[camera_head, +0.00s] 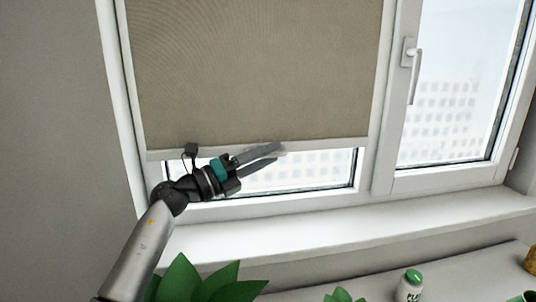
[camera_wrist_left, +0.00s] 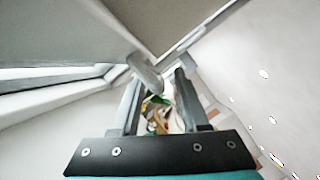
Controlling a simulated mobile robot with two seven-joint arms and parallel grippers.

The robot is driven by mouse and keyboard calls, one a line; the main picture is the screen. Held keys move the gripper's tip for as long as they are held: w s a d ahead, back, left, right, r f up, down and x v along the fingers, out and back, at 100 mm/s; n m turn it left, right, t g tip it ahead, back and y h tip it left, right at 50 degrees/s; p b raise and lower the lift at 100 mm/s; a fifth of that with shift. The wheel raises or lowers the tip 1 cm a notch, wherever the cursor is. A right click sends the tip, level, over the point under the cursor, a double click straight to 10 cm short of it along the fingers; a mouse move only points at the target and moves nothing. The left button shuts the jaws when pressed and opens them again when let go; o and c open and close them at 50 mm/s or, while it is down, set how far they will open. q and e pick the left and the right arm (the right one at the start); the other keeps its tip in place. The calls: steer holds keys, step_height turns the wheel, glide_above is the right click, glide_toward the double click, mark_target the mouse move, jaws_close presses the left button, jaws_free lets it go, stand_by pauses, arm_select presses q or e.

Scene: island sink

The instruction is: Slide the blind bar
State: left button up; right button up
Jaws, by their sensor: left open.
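The beige roller blind (camera_head: 260,70) covers most of the left window pane. The white blind bar (camera_head: 330,143) runs along its lower edge, with a strip of bare glass below it. My left gripper (camera_head: 279,151) is at the middle of the bar, with its jaws open. In the left wrist view, a pale rounded tab (camera_wrist_left: 146,72) lies by the tip of the left finger, and the blind (camera_wrist_left: 195,18) shows above. I cannot tell whether the finger touches the tab. My right gripper is in neither view.
A white sill (camera_head: 350,229) runs under the window. Green leaves (camera_head: 200,280) and a white jar with a green lid (camera_head: 411,286) stand below. The right window has a white handle (camera_head: 414,75). A grey wall (camera_head: 55,130) is on the left.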

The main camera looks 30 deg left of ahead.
arm_select(q)
steer(key=shift+w+d, duration=0.1)
jaws_close()
stand_by(0.4)
stand_by(1.1)
